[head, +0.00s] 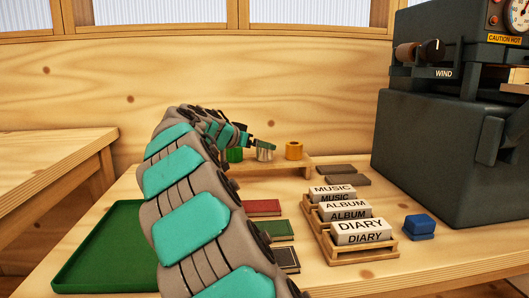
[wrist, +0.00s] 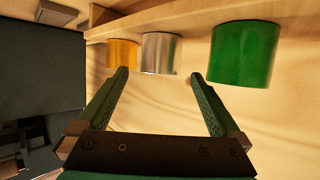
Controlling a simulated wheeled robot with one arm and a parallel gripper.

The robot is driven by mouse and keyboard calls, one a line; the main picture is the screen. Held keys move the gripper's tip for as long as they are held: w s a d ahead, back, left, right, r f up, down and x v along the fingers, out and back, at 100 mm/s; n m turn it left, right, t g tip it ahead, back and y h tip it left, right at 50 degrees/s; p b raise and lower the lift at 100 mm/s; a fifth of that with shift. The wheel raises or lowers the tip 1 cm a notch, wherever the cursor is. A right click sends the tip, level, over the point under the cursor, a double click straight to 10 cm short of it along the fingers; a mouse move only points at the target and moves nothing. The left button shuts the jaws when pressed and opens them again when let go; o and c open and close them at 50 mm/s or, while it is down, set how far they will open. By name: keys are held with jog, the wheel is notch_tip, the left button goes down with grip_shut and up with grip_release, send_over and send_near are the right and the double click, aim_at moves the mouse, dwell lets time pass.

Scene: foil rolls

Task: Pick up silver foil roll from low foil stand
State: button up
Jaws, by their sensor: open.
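The silver foil roll (head: 265,153) stands upright on the low wooden foil stand (head: 302,165) at the back of the table, between a green roll (head: 235,155) and a gold roll (head: 294,150). My gripper (head: 252,142) is close to the silver roll in the head view, where its fingers are small and partly hidden. In the wrist view my gripper (wrist: 160,75) is open and empty. The silver roll (wrist: 160,53) shows just beyond and between the fingertips, with the gold roll (wrist: 124,54) to the left and the green roll (wrist: 245,54) to the right. I see no contact.
A dark machine (head: 435,150) fills the right side. A wooden rack of labelled blocks (head: 338,256), a blue block (head: 420,222), dark pads (head: 336,170) and small books (head: 262,207) lie in front. A green tray (head: 110,240) is at the left.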

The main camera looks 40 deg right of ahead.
jog(key=x, duration=0.4)
jog(key=shift+d+f, duration=0.1)
jog(key=shift+d, duration=0.05)
jog(key=c, duration=1.5)
